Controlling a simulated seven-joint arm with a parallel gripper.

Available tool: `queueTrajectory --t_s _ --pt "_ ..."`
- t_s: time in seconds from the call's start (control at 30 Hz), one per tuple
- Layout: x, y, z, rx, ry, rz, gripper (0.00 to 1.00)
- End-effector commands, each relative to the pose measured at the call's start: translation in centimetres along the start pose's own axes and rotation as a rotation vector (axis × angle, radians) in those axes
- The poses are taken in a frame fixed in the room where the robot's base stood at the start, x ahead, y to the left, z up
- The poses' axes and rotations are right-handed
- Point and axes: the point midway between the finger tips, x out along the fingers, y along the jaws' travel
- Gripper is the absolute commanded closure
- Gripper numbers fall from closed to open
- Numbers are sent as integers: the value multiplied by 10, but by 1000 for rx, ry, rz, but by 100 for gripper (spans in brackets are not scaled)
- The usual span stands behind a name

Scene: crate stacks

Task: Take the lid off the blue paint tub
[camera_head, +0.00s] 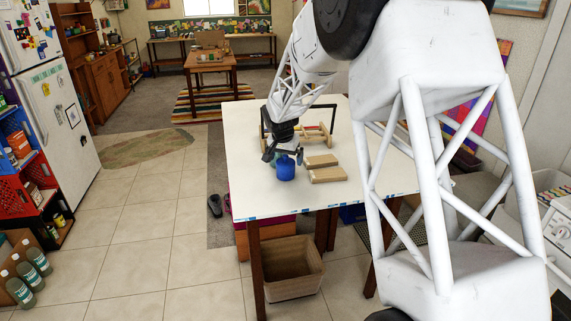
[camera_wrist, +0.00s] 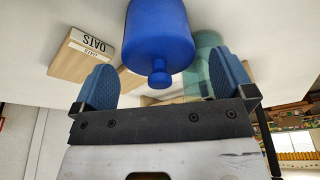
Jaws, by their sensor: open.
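The blue paint tub (camera_head: 286,171) stands upright on the white table, near its left front part. Its lid, with a round blue knob (camera_wrist: 158,77), is on the tub in the wrist view, where the tub body (camera_wrist: 156,28) shows at top centre. My gripper (camera_head: 283,155) is directly above the tub in the head view, pointing down. In the wrist view its two blue-padded fingers (camera_wrist: 161,66) are spread wide, with the knob between them and clear of both. Nothing is held. The seam between lid and tub cannot be made out.
Two tan boxes lie right of the tub, one farther (camera_head: 321,160) and one nearer (camera_head: 328,174); one reads OATS (camera_wrist: 83,55). A translucent green vessel (camera_wrist: 203,58) stands close by the right finger. A wooden rack is behind. The white table (camera_head: 270,205) is clear in front.

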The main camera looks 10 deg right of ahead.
Motion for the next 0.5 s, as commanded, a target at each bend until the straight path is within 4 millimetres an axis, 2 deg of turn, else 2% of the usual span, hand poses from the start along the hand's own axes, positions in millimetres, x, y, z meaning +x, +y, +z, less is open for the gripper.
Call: queueTrajectory --t_s 0.3,0.5 --pt "0 0 0 0 0 0 0" --pt "0 0 0 0 0 0 31"
